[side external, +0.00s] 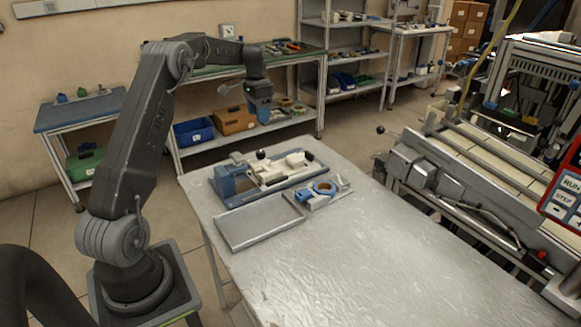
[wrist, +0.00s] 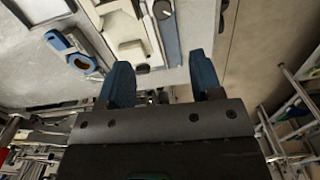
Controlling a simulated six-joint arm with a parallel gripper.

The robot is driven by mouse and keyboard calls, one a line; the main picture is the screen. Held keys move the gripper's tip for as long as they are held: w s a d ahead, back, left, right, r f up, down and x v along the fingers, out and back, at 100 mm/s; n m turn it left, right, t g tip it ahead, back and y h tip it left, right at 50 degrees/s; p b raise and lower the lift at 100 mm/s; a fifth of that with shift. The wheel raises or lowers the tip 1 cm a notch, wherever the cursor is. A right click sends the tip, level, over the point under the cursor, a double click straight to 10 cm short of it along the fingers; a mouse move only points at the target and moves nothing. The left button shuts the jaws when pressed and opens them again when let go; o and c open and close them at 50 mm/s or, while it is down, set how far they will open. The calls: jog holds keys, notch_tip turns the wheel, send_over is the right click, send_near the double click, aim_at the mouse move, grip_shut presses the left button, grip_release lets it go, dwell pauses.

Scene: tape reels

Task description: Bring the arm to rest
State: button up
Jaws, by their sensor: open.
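My arm is raised above the left side of the table, bent at the elbow. My gripper (side external: 262,114) hangs in the air above the far edge of the table, clear of the things on it. In the wrist view my gripper (wrist: 163,84) shows two blue fingers spread apart with nothing between them. A blue tape reel (side external: 324,187) sits on a small grey holder on the table. It also shows in the wrist view (wrist: 83,63) at the upper left.
A blue-based fixture (side external: 235,198) with white blocks stands at the table's far side. An empty grey tray (side external: 258,236) lies in front of it. The right and near parts of the table (side external: 380,255) are bare. A conveyor (side external: 475,170) stands to the right.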

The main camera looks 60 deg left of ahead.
jog(key=s+d+r+t, duration=0.1)
jog(key=s+d+r, duration=0.1)
jog(key=d+r, duration=0.35)
jog(key=s+d+r+t+y, duration=0.1)
jog(key=d+r, duration=0.1)
jog(key=d, duration=0.7)
jog(key=s+d+r, duration=0.2)
jog(key=d+r, duration=0.2)
jog(key=d, duration=0.3)
jog(key=s+d+f+t, duration=0.1)
jog(key=s+d, duration=0.7)
jog(key=s, duration=0.1)
jog(key=s+d+f+t+h, duration=0.1)
jog(key=s+d+t, duration=0.1)
jog(key=s+d, duration=0.6)
jog(key=shift+s+d+f+n+t, duration=0.3)
jog(key=shift+s+f, duration=0.1)
jog(key=shift+s, duration=0.8)
jog(key=shift+o, duration=0.3)
